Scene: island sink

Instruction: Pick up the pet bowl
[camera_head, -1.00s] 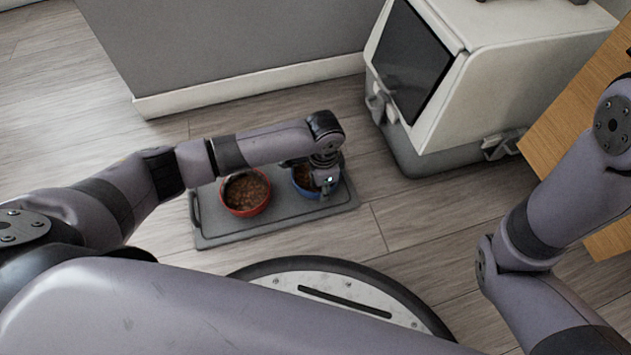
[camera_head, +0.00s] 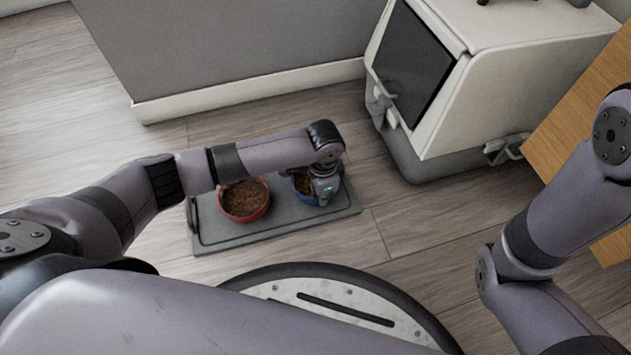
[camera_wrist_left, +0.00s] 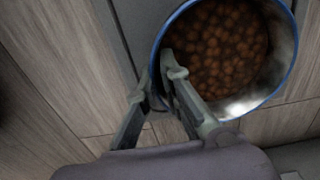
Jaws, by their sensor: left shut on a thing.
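The blue pet bowl (camera_head: 302,190) is at the right part of a grey tray (camera_head: 236,235) on the floor, partly hidden by my left gripper (camera_head: 324,192). In the left wrist view the bowl (camera_wrist_left: 278,88) has a blue rim, a metal inside and brown kibble. My left gripper (camera_wrist_left: 160,92) is shut on the near rim, one finger inside the bowl and one outside. Whether the bowl touches the tray is hard to tell. A red pet bowl (camera_head: 245,198) with kibble sits beside it on the tray. My right arm shows at the right, its gripper out of view.
A white and grey litter box (camera_head: 480,90) with a dark front stands behind and right of the tray. A grey wall (camera_head: 220,45) with a white baseboard is behind. A wooden cabinet (camera_head: 575,110) is at the right. Wood floor is clear between tray and litter box.

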